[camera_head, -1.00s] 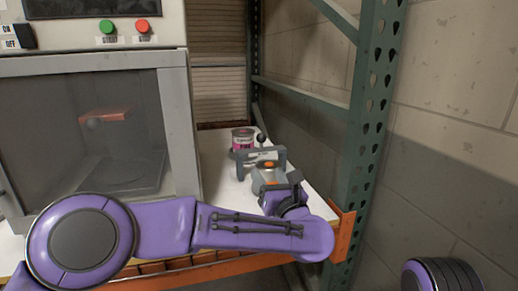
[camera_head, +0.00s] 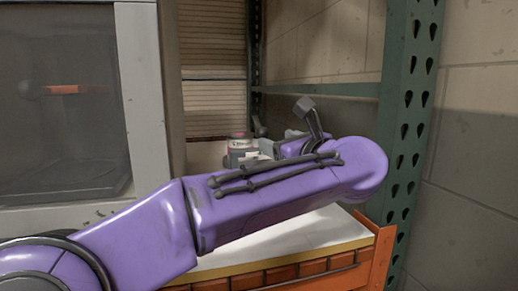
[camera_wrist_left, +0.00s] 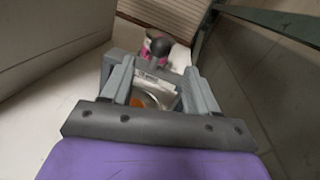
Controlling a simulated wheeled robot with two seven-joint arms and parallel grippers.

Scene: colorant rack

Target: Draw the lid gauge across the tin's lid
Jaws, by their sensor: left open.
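The tin (camera_head: 240,142), with a pink label, stands at the back of the white shelf in the head view, its lower part hidden behind my left gripper. My left gripper (camera_head: 266,148) is close in front of it, mostly hidden by my forearm. In the left wrist view the two grey fingers (camera_wrist_left: 155,72) are apart, and pink of the tin (camera_wrist_left: 146,50) shows beyond them. A dark rounded piece (camera_wrist_left: 158,44) lies over the tin there. A pale labelled piece with orange shows between the fingers; I cannot tell whether either is the lid gauge. My right gripper is out of view.
A grey cabinet with a glass door (camera_head: 60,100) stands close on the left. A green perforated rack post (camera_head: 408,120) rises on the right. The shelf's front (camera_head: 310,235) is clear above an orange beam (camera_head: 375,258).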

